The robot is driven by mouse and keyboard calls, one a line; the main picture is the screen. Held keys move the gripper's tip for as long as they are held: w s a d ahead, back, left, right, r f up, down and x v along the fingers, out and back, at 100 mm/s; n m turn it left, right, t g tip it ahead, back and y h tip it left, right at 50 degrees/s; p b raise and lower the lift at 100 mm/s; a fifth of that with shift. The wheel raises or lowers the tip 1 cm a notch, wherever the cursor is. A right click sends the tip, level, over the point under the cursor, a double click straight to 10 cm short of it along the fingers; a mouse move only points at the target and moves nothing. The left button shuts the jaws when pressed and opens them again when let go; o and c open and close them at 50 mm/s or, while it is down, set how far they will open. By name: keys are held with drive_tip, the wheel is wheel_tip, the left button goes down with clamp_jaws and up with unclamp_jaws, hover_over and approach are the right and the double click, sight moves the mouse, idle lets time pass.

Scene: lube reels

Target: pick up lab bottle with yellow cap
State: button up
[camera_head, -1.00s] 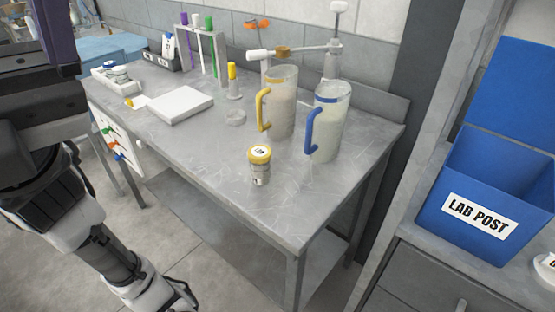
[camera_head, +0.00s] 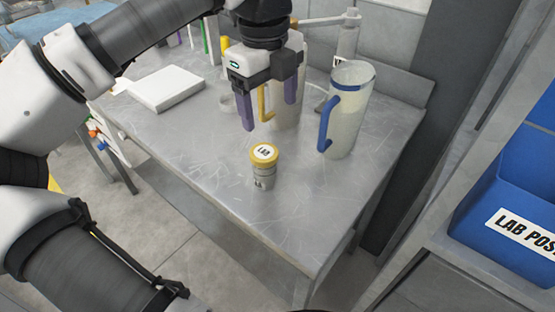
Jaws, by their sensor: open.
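The lab bottle with yellow cap (camera_head: 263,168) stands upright on the metal table. It is a small jar with a grey body, and its cap carries a label reading LAB. My gripper (camera_head: 268,116) hangs above the table, behind the bottle in the picture, with its two purple fingers pointing down. The fingers are spread apart with nothing held between them. The gripper is clear of the bottle and partly hides the yellow-handled jug (camera_head: 289,113) behind it.
A clear jug with a blue handle (camera_head: 349,112) stands to the right of the gripper. A white box (camera_head: 167,89) lies on the metal table (camera_head: 185,143) at left. A blue LAB POST bin (camera_head: 510,215) is at far right. The tabletop around the bottle is clear.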

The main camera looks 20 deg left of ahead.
sight(264, 152)
drive_tip(key=shift+n, duration=0.3)
drive_tip(key=f, duration=0.3)
drive_tip(key=f+p, duration=0.1)
drive_tip(key=f, duration=0.2)
drive_tip(key=a+f, duration=0.1)
drive_tip(key=f, duration=0.1)
drive_tip(key=shift+s+f, duration=0.15)
drive_tip(key=shift+f, duration=0.25)
drive_tip(key=shift+s+f+p, duration=0.15)
drive_tip(key=shift+f+p, duration=0.4)
drive_tip(key=shift+f, duration=0.75)
drive_tip(key=shift+s+f+p, duration=0.1)
drive_tip(key=shift+f+p, duration=0.45)
drive_tip(key=shift+f, duration=0.75)
drive_tip(key=c, duration=1.1)
